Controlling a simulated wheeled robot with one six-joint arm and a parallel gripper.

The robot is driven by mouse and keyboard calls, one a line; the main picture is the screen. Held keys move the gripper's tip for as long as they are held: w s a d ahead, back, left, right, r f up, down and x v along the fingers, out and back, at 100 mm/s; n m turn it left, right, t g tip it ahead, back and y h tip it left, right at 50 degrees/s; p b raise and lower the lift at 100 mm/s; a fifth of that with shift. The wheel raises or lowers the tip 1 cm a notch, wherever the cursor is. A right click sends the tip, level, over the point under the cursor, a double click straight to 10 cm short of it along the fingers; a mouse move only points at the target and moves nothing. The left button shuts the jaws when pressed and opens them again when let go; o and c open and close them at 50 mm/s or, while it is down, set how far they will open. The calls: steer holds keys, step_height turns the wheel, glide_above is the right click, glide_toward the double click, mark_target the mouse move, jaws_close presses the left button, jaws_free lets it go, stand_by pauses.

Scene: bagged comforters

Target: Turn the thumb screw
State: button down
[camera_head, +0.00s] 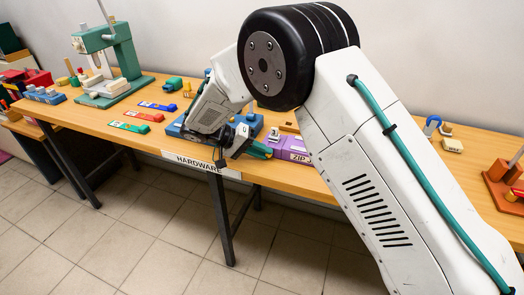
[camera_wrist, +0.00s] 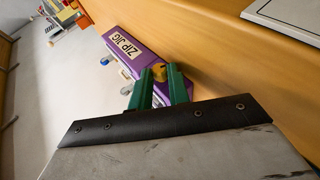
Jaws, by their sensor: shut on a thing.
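The purple jig labelled ZIP JIG (camera_head: 289,145) sits near the front edge of the table, partly hidden by my arm. In the wrist view the jig (camera_wrist: 160,52) runs at a slant, with its label toward the upper left. A small yellow knob, which looks like the thumb screw (camera_wrist: 158,72), is at the jig's near end. My gripper (camera_wrist: 160,75) has its two green fingers on either side of the knob and is shut on it. In the head view my gripper (camera_head: 258,150) is at the jig's left end, and the knob cannot be made out.
The wooden table (camera_head: 70,112) carries a blue block (camera_head: 175,130) beside my arm. Red (camera_head: 144,116), green and blue strips lie to the left. A green machine (camera_head: 110,60) stands at the back left. An orange stand (camera_head: 500,185) is at the far right.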

steer(key=shift+a+f+h, duration=0.1)
steer(key=shift+h, duration=0.4)
steer(key=c, duration=1.3)
jaws_free()
